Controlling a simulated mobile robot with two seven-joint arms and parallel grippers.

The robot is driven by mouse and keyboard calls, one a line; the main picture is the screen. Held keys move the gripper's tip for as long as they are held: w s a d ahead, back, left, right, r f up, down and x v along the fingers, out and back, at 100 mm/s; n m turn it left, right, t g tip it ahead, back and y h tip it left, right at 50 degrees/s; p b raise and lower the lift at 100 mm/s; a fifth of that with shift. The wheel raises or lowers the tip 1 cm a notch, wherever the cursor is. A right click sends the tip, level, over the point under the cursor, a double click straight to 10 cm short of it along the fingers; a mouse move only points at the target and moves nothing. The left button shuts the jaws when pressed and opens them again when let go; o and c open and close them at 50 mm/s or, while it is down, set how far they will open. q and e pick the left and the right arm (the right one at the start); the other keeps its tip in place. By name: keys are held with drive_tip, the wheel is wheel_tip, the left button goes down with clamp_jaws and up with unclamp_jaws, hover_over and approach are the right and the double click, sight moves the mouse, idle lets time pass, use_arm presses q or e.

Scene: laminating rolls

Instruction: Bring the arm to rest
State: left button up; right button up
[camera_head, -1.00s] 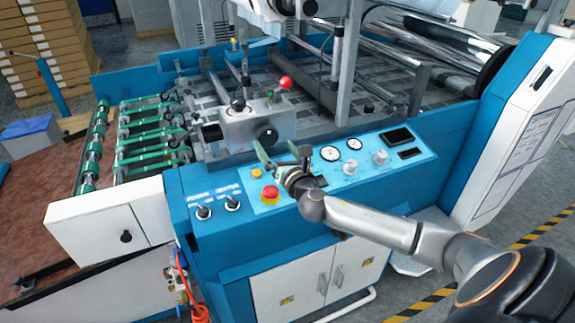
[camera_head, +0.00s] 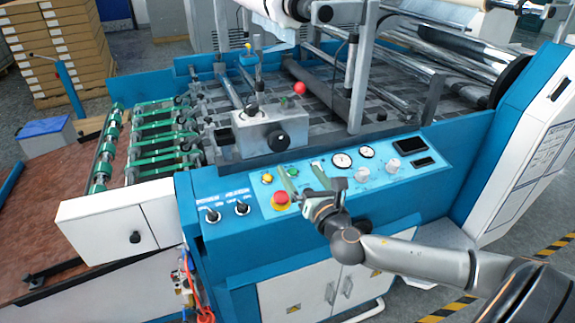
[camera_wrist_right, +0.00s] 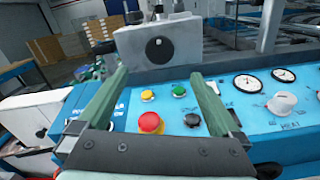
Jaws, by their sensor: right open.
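My right gripper (camera_head: 304,178) is open and empty above the front edge of the blue control panel (camera_head: 262,206). Its two green fingers point toward the panel and stand apart in the right wrist view (camera_wrist_right: 160,95). Between them there show a red mushroom button (camera_wrist_right: 150,123), a yellow button (camera_wrist_right: 147,95), a green button (camera_wrist_right: 179,90) and a black knob (camera_wrist_right: 192,120). The fingers hold nothing. In the head view the red button (camera_head: 280,199) lies just left of the gripper. My left gripper is not in view.
The laminating machine fills the middle. A grey block with a black knob (camera_head: 281,141) rises behind the panel. Gauges (camera_head: 342,160) and white knobs (camera_head: 393,165) sit to the right. Two toggle switches (camera_head: 242,209) are at the left. A white cabinet (camera_head: 525,150) stands at the right.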

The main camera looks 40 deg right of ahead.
drive_tip(key=s+a+f+m+g, duration=0.35)
drive_tip(key=s+f+m, duration=0.3)
drive_tip(key=m, duration=0.25)
drive_tip(key=s+a+f+m+g, duration=0.2)
drive_tip(key=s+f+m+g, duration=0.35)
drive_tip(key=f+m, duration=0.2)
drive_tip(key=s+a+f+m+g+y, duration=0.2)
drive_tip(key=s+a+m, duration=0.2)
drive_tip(key=s+m, duration=0.25)
drive_tip(key=s+a+f+m+g+y, duration=0.2)
drive_tip(key=s+a+m+g+y, duration=0.1)
drive_tip(key=s+a+m, duration=0.3)
drive_tip(key=w+a+f+t+y, duration=0.1)
drive_tip(key=f+t, duration=0.2)
drive_tip(key=f, duration=0.2)
drive_tip(key=w+a+f+t, duration=0.2)
drive_tip(key=f, duration=0.4)
drive_tip(key=shift+a+f+n+t+y, duration=0.15)
drive_tip(key=shift+a+n+t+y, duration=0.15)
drive_tip(key=shift+t+y, duration=0.1)
